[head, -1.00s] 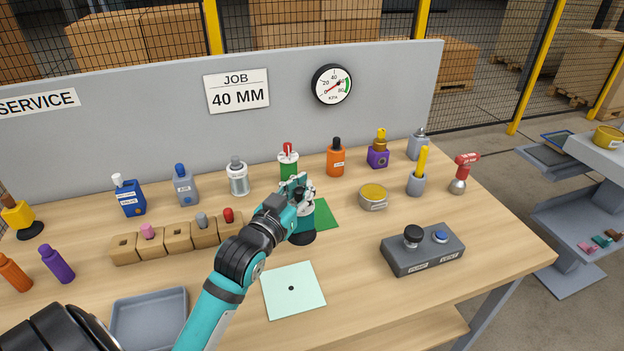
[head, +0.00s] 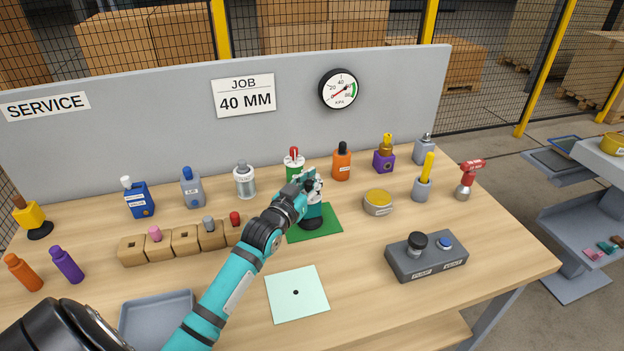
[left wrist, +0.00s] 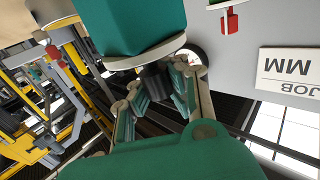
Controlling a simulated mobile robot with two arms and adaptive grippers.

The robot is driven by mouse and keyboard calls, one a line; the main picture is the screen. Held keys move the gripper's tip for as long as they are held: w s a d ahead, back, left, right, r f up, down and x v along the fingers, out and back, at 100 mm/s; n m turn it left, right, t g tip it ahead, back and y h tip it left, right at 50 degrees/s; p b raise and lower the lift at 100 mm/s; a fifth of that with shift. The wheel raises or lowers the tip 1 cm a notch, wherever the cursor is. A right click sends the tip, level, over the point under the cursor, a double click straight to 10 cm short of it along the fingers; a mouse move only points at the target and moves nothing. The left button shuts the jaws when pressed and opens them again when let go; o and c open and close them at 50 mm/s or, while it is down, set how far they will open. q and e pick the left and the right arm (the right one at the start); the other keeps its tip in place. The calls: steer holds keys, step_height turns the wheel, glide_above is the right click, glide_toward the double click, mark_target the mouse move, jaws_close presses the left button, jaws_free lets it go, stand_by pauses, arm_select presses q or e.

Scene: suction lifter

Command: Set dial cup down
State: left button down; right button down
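The dial cup has a teal body (head: 313,209) and a black foot (head: 312,223). It stands upright over the green mat (head: 327,231); I cannot tell whether the foot touches it. My left gripper (head: 309,184) is at the cup's top in the head view and hides part of it. In the left wrist view the teal body (left wrist: 130,25) fills the upper middle. The fingers of my left gripper (left wrist: 160,88) lie on both sides of a black part (left wrist: 152,78) below it and appear shut on it. My right gripper is out of view.
A red-topped green bottle (head: 294,160) stands close behind the gripper. A yellow-topped tin (head: 378,203) is to the right. The pump box (head: 426,262) and a pale square plate (head: 297,305) are nearer. Wooden blocks (head: 185,241) stand left of the arm.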

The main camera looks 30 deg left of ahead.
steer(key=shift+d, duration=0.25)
arm_select(q)
steer(key=c, duration=1.9)
jaws_free()
steer(key=shift+f, duration=0.15)
steer(key=o, duration=0.5)
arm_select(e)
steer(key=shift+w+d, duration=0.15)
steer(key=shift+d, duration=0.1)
arm_select(q)
steer(key=shift+r, duration=0.25)
steer(key=shift+s+f, duration=0.15)
steer(key=shift+s, duration=0.2)
steer(key=s, duration=0.3)
steer(key=s+b, duration=0.1)
steer(key=s, duration=0.3)
steer(key=s+d, duration=0.1)
steer(key=s, duration=0.3)
steer(key=shift+s+r, duration=0.15)
steer(key=shift+r, duration=0.05)
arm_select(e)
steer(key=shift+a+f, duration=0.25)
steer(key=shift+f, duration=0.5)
